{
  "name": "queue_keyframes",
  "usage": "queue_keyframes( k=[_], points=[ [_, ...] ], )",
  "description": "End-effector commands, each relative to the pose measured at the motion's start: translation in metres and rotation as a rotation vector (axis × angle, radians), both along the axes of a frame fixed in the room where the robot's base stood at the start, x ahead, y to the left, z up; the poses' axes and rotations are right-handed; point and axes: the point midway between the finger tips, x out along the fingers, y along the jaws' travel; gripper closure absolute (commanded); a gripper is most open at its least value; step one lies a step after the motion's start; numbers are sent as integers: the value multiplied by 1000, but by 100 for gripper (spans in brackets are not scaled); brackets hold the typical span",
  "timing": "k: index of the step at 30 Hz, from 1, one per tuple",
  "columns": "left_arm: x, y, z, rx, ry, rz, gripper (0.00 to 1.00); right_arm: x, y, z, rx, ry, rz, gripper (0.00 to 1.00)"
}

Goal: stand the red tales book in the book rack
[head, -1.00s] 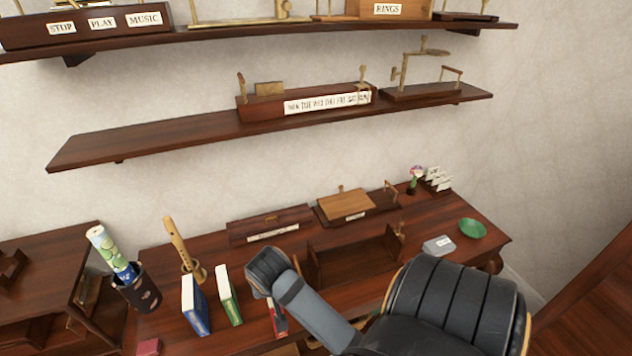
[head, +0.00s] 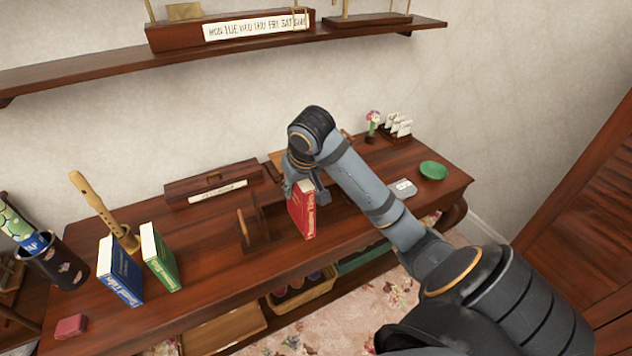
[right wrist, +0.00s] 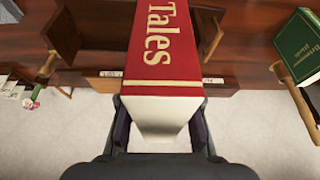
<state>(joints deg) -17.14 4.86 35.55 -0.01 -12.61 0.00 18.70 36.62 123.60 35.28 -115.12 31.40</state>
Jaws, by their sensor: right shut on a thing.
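The red tales book (head: 303,211) is upright in my right gripper (head: 306,186), with its titled spine toward the head camera. In the right wrist view the book (right wrist: 162,62) fills the middle, with the word "Tales" readable and a finger on each side of it. My right gripper (right wrist: 160,135) is shut on it. The wooden book rack (head: 259,242) stands on the desk. The book is at the rack's right part and hides some of it; I cannot tell whether the book touches the rack's base. My left gripper is not in view.
A blue book (head: 121,272) and a green book (head: 160,258) stand at the left, near a recorder (head: 100,210) on a stand. A shelf (head: 120,71) runs above the desk.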

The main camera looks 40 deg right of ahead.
Motion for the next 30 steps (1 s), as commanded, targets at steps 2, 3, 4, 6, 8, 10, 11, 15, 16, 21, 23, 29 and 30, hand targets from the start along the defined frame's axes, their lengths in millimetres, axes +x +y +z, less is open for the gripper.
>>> queue_keyframes(
  k=[2, 3, 4, 6, 8, 10, 11, 15, 16, 21, 23, 29, 30],
  points=[
    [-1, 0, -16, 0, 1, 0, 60, 10, -8, -12, 0, -3, -4, 100],
    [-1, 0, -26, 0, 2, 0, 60, 17, -15, -19, 0, -3, -5, 100],
    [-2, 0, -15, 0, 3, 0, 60, 23, -20, -14, 2, 1, -6, 100],
    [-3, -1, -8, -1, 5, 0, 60, 37, -34, -20, 2, 2, -6, 100],
    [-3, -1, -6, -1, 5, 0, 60, 50, -45, -28, 3, 2, -6, 100],
    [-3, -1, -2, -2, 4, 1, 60, 65, -58, -36, 3, 1, -6, 100],
    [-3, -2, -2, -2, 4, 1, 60, 70, -62, -44, 3, 2, -4, 100],
    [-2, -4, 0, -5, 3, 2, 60, 88, -77, -73, 2, 2, -4, 100],
    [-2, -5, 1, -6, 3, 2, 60, 91, -79, -78, 2, -1, -3, 100],
    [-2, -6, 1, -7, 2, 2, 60, 99, -87, -91, -1, -3, -2, 100],
    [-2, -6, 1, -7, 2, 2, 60, 100, -87, -92, -1, -3, -2, 100],
    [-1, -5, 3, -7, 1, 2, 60, 103, -90, -114, 2, 2, -1, 100],
    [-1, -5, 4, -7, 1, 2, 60, 103, -90, -120, 2, 0, -1, 100]
  ],
)
